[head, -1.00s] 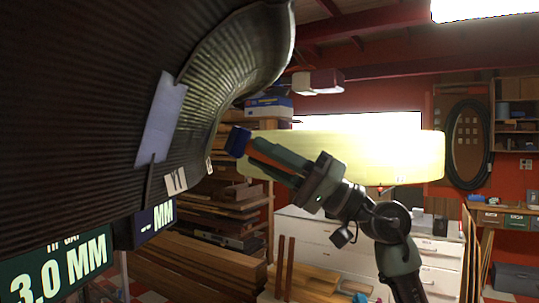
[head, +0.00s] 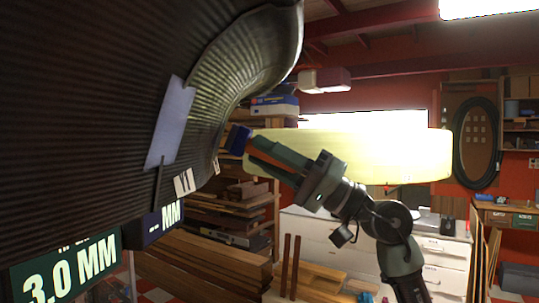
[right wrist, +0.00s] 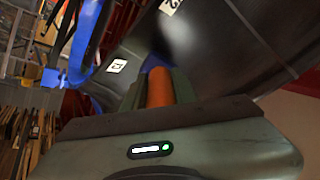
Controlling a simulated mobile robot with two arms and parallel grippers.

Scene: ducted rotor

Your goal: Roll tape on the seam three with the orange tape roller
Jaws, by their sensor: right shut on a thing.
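The orange tape roller (right wrist: 158,88) shows as an orange cylinder between the fingers of my right gripper (right wrist: 154,88). In the head view my right gripper (head: 250,148) points left towards the dark ribbed duct (head: 90,110), apart from it in the picture. A dark blue block (head: 238,139) shows at its fingertips; I cannot tell if it belongs to the roller. A pale strip (head: 170,122) lies on the duct, with small white labels (head: 183,182) below it. In the right wrist view a label reading 12 (right wrist: 117,66) is on the duct. I cannot tell which seam is three. My left gripper is not in view.
A large pale yellow curved body (head: 360,155) stands behind my right gripper. A green 3.0 MM sign (head: 65,268) is at lower left. Stacked timber (head: 205,262) and white drawers (head: 445,258) stand behind. Blue structure (right wrist: 90,40) is at the left in the wrist view.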

